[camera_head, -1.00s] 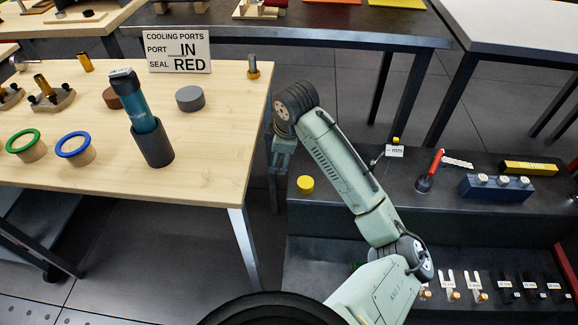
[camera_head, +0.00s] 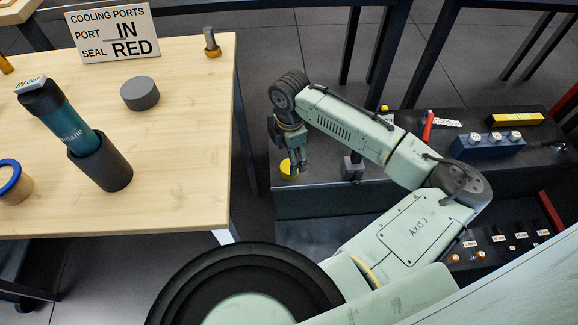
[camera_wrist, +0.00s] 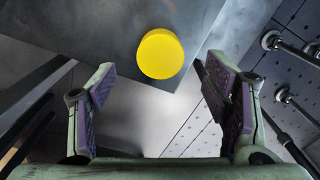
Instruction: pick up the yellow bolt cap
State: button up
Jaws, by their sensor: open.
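The yellow bolt cap (camera_head: 286,170) is a short round yellow disc on the dark shelf top, near its left end. In the head view my gripper (camera_head: 296,160) is right at it and partly covers it. In the wrist view the cap (camera_wrist: 160,54) lies near the corner of the dark surface, ahead of the fingertips and between their lines. My gripper (camera_wrist: 152,82) is open and empty, with a finger on each side. It does not touch the cap in the wrist view.
The dark shelf top (camera_head: 330,206) also holds a blue block (camera_head: 490,146), a yellow box (camera_head: 515,119) and a red-handled tool (camera_head: 428,125) to the right. A wooden table (camera_head: 190,130) with a bottle in a dark holder (camera_head: 103,165) stands at left, across a floor gap.

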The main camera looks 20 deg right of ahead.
notch_tip(320, 180, down, 5)
jog(key=shift+a+p, duration=0.1)
jog(key=shift+p, duration=0.3)
jog(key=shift+c, duration=0.4)
jog(key=c, duration=1)
jog(key=shift+r, duration=0.1)
